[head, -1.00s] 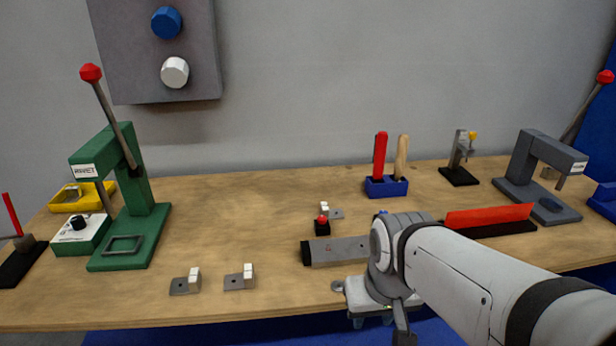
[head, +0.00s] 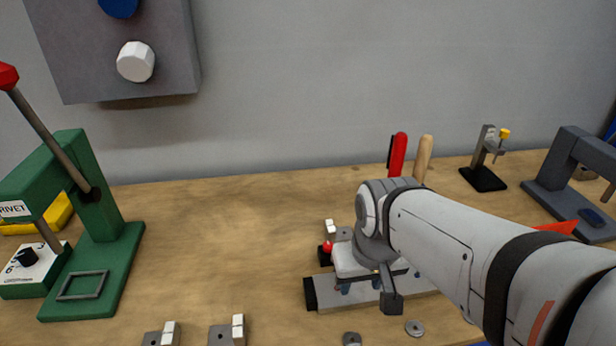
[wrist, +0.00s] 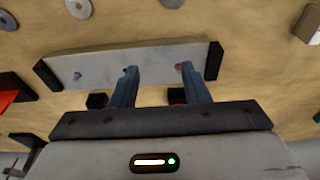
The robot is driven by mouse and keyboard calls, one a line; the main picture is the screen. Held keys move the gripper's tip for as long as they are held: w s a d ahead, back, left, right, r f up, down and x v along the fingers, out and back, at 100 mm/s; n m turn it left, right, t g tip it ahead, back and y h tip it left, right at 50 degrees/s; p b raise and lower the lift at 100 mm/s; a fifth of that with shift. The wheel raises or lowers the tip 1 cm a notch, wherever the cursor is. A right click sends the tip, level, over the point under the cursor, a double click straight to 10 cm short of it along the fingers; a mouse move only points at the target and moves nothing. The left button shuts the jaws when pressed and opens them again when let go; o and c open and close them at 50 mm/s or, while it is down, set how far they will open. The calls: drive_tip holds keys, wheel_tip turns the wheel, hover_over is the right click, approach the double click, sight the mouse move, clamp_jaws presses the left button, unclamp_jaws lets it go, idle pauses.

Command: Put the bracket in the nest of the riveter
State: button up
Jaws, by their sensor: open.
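The green riveter (head: 95,235), labelled RIVET, stands at the left in the head view. Its nest, a thin square frame (head: 82,285), lies empty on its base. Two brackets, small grey plates with white upright blocks, lie at the front edge, one at left (head: 160,336) and one beside it (head: 228,333), both partly cut off. A third similar piece (head: 331,230) stands behind my gripper. My gripper (wrist: 160,82) is open and empty, its blue fingers over the grey bar in the wrist view. In the head view my arm partly hides it.
The grey bar (head: 328,292) with black ends lies under my gripper; a red-topped black block (head: 326,252) is behind it. Washers (head: 414,328) lie in front. A grey press (head: 570,180) stands right. The wood between riveter and bar is clear.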

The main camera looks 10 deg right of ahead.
sight(328, 226)
drive_tip(key=o, duration=0.5)
drive_tip(key=w+n, duration=0.2)
drive_tip(key=w, duration=0.1)
drive_tip(key=w+r+n+g+h+b, duration=0.1)
drive_tip(key=w+n, duration=0.1)
drive_tip(key=n, duration=0.1)
drive_tip(key=w+a+n+b, duration=0.1)
drive_tip(key=w+n, duration=0.1)
drive_tip(key=w, duration=0.1)
drive_tip(key=shift+w+a+r+n+h, duration=0.1)
drive_tip(key=shift+w+r+n+h, duration=0.1)
drive_tip(key=shift+w+n+h, duration=0.15)
drive_tip(key=w+a+n+g+h+b, duration=0.1)
drive_tip(key=w+a+n+h+b, duration=0.15)
drive_tip(key=w+n, duration=0.8)
drive_tip(key=shift+w+a+b+x, duration=0.1)
drive_tip(key=shift+w+x, duration=0.15)
drive_tip(key=shift+x, duration=1)
drive_tip(key=shift+w+a+b+x, duration=0.15)
drive_tip(key=shift+w+x, duration=0.1)
drive_tip(key=shift+x, duration=0.95)
drive_tip(key=shift+w+a+b+x, duration=0.1)
drive_tip(key=shift+w+x, duration=0.1)
drive_tip(key=shift+x, duration=1.05)
